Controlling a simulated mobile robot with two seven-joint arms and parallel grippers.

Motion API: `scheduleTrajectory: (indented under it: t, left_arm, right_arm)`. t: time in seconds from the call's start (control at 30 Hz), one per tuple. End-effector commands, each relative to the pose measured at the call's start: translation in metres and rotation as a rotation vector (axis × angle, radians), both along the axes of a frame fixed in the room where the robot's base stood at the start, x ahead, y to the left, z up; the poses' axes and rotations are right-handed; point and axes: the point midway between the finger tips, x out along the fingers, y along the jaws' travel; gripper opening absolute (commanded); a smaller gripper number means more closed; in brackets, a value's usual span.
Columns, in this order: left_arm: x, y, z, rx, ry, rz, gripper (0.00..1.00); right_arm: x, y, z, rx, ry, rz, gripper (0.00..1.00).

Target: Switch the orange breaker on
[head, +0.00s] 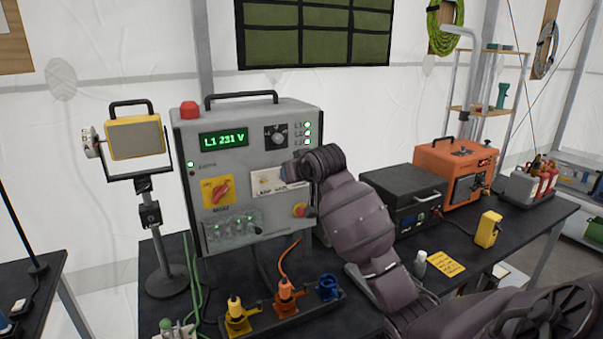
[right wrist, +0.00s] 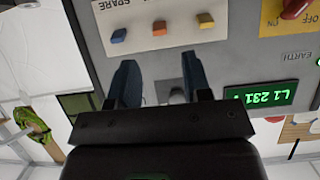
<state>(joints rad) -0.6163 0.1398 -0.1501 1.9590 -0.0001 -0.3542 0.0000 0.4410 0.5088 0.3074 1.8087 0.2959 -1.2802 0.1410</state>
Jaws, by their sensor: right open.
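The orange breaker (right wrist: 160,28) is the middle one of three small levers on a cream plate (right wrist: 185,14), which appears upside down in the right wrist view. A blue breaker (right wrist: 119,36) and a yellow breaker (right wrist: 206,20) flank it. I cannot tell which way its lever is set. My right gripper (right wrist: 160,75) is open and empty, its two dark blue fingers apart, with the orange breaker beyond the gap. In the head view the right gripper (head: 290,169) is in front of the plate (head: 263,184) and hides part of it. My left gripper is not in view.
Below stand colored plugs with an orange cable (head: 285,262). A black box (head: 402,198) stands right of my arm.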

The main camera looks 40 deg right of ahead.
Motion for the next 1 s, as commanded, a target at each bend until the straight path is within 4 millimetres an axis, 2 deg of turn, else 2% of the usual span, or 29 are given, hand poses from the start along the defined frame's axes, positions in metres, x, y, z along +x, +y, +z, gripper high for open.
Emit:
scheduleTrajectory:
  t: [0.1,0.33,1.0]
  left_arm:
    - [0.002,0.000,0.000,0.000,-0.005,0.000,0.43]
    - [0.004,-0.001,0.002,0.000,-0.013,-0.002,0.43]
    - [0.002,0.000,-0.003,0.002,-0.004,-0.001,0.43]
  right_arm:
    - [-0.017,0.004,0.008,-0.002,0.000,0.000,0.45]
    - [-0.036,0.008,0.020,-0.002,-0.001,0.000,0.45]
    - [-0.039,0.009,0.022,-0.002,0.000,0.001,0.45]
